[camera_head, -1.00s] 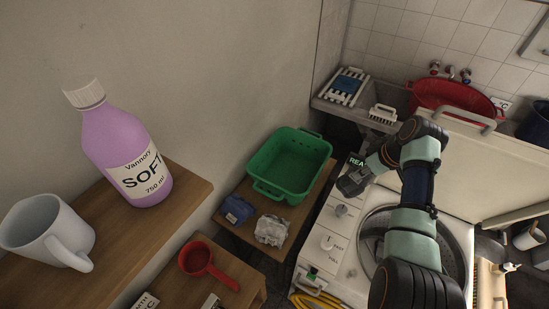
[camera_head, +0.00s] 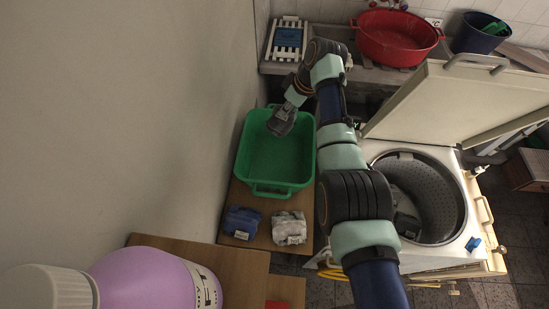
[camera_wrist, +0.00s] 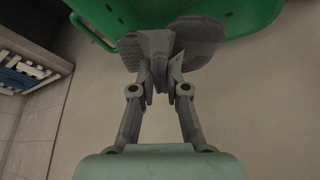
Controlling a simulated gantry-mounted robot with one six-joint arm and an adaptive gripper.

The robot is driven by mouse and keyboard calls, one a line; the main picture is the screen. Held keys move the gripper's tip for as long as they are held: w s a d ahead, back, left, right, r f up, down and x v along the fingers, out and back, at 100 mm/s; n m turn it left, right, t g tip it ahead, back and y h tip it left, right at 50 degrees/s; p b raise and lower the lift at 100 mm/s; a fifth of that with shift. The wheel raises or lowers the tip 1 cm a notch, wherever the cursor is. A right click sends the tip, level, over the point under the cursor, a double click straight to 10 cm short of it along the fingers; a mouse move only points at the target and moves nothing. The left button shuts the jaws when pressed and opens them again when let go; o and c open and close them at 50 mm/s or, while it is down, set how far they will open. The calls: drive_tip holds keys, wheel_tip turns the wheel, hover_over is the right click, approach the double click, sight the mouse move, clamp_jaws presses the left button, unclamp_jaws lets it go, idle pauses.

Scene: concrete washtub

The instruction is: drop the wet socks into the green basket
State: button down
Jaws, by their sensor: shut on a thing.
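My gripper (camera_wrist: 161,76) is shut on a dark grey sock bundle (camera_wrist: 160,48), pinched between the fingertips in the wrist view. In the head view the grey bundle (camera_head: 281,122) hangs over the far part of the green basket (camera_head: 246,155), near its back right. The basket is empty where its inside shows, and it stands on a wooden shelf. The basket's green wall (camera_wrist: 110,15) also shows behind the bundle in the wrist view. A dark grey item (camera_head: 405,224) lies in the washer drum; I cannot tell what it is.
A blue packet (camera_head: 241,222) and a pale cloth bundle (camera_head: 289,229) lie on the shelf in front of the basket. The open washer (camera_head: 445,160) stands to the right. A red tub (camera_head: 398,40) sits behind. A purple bottle (camera_head: 150,280) is at the front left.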

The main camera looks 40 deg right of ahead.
wheel_tip(320, 180, down, 5)
drive_tip(key=b, duration=0.3)
drive_tip(key=shift+r+b, duration=0.1)
drive_tip(key=shift+b, duration=0.25)
drive_tip(key=shift+r, duration=0.1)
drive_tip(key=c, duration=1.1)
unclamp_jaws()
drive_tip(key=shift+r, duration=0.1)
drive_tip(key=v, duration=1.2)
